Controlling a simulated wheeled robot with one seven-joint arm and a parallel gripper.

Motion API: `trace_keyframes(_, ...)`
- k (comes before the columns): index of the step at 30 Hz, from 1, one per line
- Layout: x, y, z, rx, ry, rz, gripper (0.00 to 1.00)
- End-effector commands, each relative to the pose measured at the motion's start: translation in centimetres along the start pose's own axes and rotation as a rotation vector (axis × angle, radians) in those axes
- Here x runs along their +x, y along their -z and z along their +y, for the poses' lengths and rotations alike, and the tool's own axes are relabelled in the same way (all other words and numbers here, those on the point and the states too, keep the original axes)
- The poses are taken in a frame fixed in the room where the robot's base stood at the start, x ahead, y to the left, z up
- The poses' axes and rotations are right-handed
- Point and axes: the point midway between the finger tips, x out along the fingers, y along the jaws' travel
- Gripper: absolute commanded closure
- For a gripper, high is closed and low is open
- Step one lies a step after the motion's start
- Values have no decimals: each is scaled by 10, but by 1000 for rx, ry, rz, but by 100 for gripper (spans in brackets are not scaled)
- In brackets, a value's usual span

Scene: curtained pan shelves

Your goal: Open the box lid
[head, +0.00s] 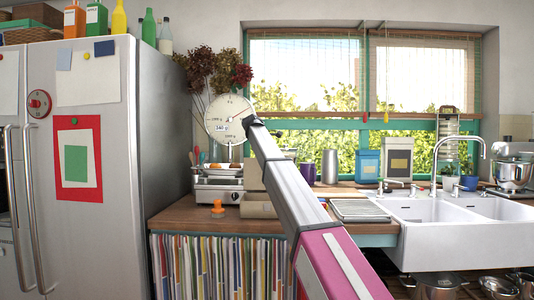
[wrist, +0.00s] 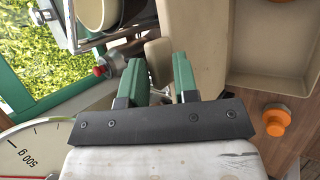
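A beige box (head: 258,206) stands on the wooden counter. Its lid (head: 251,176) is raised upright at the box's back edge. In the wrist view the box's empty inside (wrist: 275,50) shows at the upper right, and the lid (wrist: 205,45) stands beside it.
An orange knob-like thing (head: 218,207) stands left of the box. A grey drying rack (head: 358,210) and the white sink (head: 450,225) are to the right.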

Motion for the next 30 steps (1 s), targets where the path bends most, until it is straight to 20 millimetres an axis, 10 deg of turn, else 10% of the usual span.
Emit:
trace_keyframes(13,-7,0,-2,-5,5,1,62)
trace_keyframes(30,-97,1,-2,-4,7,1,62)
